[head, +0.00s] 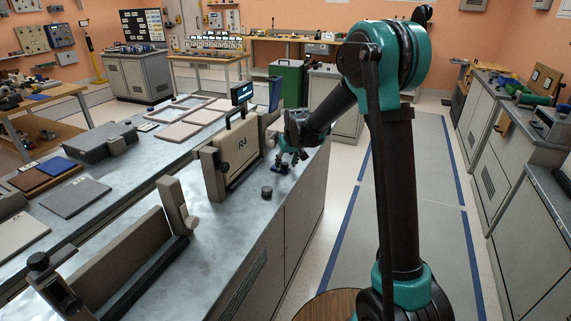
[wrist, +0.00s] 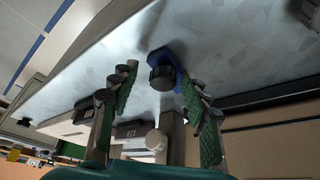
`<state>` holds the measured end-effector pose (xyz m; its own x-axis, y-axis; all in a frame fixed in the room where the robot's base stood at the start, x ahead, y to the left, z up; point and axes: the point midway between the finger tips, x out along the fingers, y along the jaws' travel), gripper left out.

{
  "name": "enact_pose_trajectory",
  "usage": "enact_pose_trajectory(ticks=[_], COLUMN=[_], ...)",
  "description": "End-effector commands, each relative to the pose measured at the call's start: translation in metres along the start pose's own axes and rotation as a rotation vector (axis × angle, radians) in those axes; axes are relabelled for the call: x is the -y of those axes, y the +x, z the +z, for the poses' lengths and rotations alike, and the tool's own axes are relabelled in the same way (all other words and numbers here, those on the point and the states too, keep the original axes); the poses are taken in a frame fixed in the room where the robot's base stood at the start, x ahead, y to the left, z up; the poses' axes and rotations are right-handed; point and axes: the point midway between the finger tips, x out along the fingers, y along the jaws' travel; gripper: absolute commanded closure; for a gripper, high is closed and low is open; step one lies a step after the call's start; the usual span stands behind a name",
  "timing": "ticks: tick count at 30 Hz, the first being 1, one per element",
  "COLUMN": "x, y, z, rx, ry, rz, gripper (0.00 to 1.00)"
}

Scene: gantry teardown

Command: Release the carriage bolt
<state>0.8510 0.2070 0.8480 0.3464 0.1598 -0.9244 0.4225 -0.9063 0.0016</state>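A dark round knob on a blue base (wrist: 163,76) stands on the bench top and shows between my fingers in the wrist view. It looks like the carriage bolt, but no label confirms this. My gripper (head: 292,158) is beside the right face of the upright beige panel marked R4 (head: 238,153) in the head view. In the wrist view my gripper (wrist: 160,85) has its green-padded fingers spread wide on both sides of the knob. I see no finger touching it. In the head view my gripper partly hides the blue base.
A short black cylinder (head: 267,192) stands on the bench (head: 225,225) nearer the front. A long beige rail with end posts (head: 130,262) lies at front left. A grey case (head: 100,142) and flat pads lie further left. The floor aisle (head: 420,190) right of the bench is clear.

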Motion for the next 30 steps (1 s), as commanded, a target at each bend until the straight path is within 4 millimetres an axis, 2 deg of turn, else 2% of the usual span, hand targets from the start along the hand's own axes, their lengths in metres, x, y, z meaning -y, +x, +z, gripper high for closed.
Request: enact_pose_trajectory(ticks=[7, 11, 14, 24, 30], x=[0.001, 0.001, 0.001, 0.0, 0.0], y=[-0.001, -0.008, -0.021, -0.087, -0.112], z=[-0.001, 0.0, 0.0, 0.0, 0.0], rx=[-0.001, -0.001, -0.001, -0.001, 0.0], ry=[0.0, 0.0, 0.0, 0.0, 0.0], rz=[-0.001, -0.001, -0.001, -0.001, -0.001], gripper=[0.53, 0.53, 0.53, 0.53, 0.53])
